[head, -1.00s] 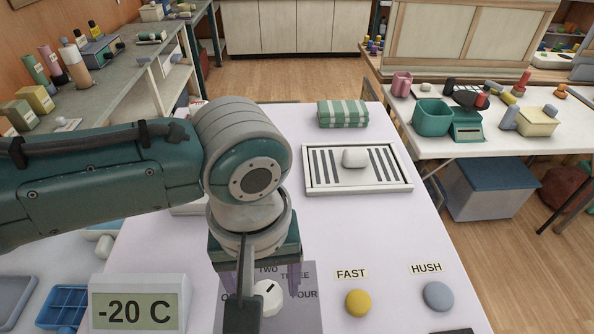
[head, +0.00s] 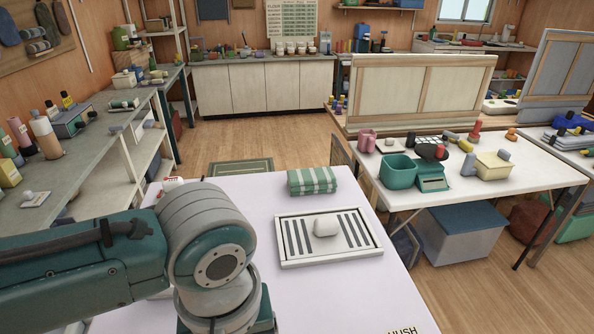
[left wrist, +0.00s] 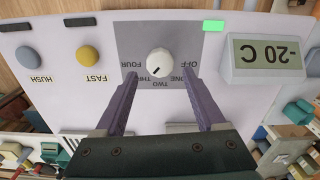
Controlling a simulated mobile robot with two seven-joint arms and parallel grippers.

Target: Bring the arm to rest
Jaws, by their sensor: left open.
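My left arm comes in from the left in the head view, and its gripper is cut off by the bottom edge there. In the left wrist view my left gripper (left wrist: 160,78) is open, with its two purple fingers spread apart and nothing between them. A white knob (left wrist: 159,63) on a grey dial plate (left wrist: 182,38) lies just past the fingertips, which do not touch it. The plate's labels appear upside down, and the knob's mark points roughly toward TWO or THREE. My right gripper is in neither view.
A striped cloth (head: 312,181) and a white tray (head: 290,261) holding a white block (head: 326,228) are farther back.

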